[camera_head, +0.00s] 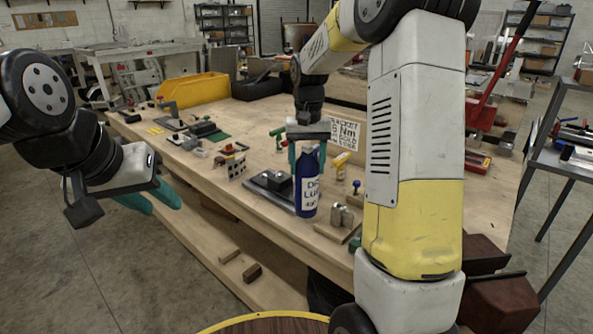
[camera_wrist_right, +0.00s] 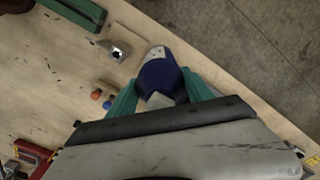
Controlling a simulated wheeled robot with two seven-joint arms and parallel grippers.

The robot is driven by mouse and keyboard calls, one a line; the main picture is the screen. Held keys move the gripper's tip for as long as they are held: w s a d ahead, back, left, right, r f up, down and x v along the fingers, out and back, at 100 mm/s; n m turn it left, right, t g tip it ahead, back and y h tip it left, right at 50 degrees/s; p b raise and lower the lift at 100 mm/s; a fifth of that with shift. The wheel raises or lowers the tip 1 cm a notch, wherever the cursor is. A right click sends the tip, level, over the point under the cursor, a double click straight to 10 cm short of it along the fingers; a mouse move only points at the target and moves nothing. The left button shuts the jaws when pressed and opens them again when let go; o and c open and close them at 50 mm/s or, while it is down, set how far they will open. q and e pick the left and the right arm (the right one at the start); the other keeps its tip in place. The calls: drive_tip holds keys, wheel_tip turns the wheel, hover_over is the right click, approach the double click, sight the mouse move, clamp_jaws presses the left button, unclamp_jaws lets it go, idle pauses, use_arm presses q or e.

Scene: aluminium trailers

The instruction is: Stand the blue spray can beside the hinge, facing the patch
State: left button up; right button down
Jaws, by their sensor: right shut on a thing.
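The blue spray can (camera_head: 308,195) is upright near the table's front edge, white lettering towards the head camera. My right gripper (camera_head: 307,150) is shut on its upper part from above. The wrist view shows the can (camera_wrist_right: 158,76) between the green fingers. I cannot tell whether its base touches the table. A metal hinge-like piece (camera_head: 341,217) on a wooden block stands just right of the can; it also shows in the wrist view (camera_wrist_right: 118,52). I cannot pick out the patch with certainty. My left gripper (camera_head: 152,200) is open and empty, left of the table edge.
A dark block on a plate (camera_head: 274,187) lies close left of the can. A small blue-topped knob (camera_head: 356,184), a yellow item (camera_head: 341,160) and a white sign (camera_head: 344,131) stand behind. A yellow bin (camera_head: 193,89) is at the back.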

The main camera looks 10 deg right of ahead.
sight(307, 184)
drive_tip(key=shift+f, duration=1.75)
drive_tip(key=shift+c, duration=2.1)
unclamp_jaws()
